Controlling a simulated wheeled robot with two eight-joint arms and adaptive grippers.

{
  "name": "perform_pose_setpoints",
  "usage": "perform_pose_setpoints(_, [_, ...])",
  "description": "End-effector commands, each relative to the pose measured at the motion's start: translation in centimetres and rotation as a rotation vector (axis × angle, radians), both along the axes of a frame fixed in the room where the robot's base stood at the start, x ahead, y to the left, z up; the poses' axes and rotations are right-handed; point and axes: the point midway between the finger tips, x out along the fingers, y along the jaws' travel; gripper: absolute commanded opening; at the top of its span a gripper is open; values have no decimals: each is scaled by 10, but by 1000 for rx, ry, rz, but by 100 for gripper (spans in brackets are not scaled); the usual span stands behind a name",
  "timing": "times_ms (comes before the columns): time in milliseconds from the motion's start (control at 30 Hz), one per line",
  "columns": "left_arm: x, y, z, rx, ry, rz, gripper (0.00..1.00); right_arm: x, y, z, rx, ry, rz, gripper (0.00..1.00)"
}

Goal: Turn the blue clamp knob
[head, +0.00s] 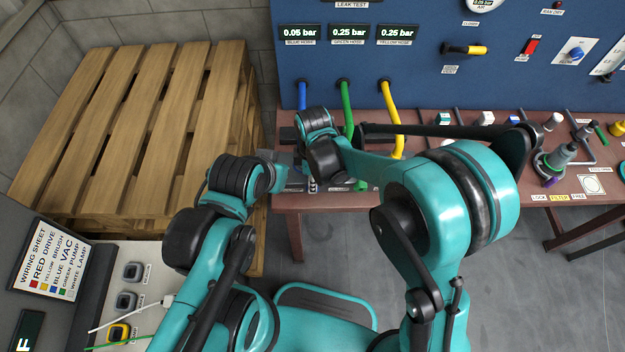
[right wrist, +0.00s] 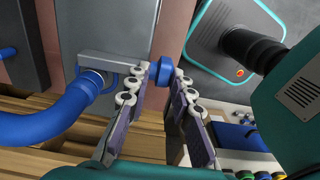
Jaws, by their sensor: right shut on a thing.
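The blue clamp knob (right wrist: 161,67) is a small round knob at the end of a grey clamp block (right wrist: 112,62) in the right wrist view. My right gripper (right wrist: 163,76) has its two padded fingers on either side of the knob and is shut on it. The blue hose (right wrist: 45,126) runs into the clamp beside the left finger. It also hangs from the panel in the head view (head: 302,95), where my right wrist and gripper hide the knob. My left arm's wrist (head: 240,178) is just left of there; its fingers cannot be made out.
The green hose (head: 346,105) and yellow hose (head: 391,115) hang close to the right of the blue one. A wooden pallet (head: 125,120) stands at the left. The brown bench (head: 340,201) carries several parts at the right. Three displays (head: 348,35) sit on the panel above.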

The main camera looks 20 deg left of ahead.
Motion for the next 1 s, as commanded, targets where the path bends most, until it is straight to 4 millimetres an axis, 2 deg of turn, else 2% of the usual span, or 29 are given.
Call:
perform_pose_setpoints(367, [0, 0, -8, 0, 0, 0, 0, 2, -7, -2, 153, 43, -6, 0])
perform_pose_setpoints(700, [0, 0, -28, 0, 0, 0, 0, 5, -14, -6, 396, 112, -5, 0])
perform_pose_setpoints(1000, [0, 0, -43, 0, 0, 0, 0, 6, -17, -7, 544, 154, -2, 0])
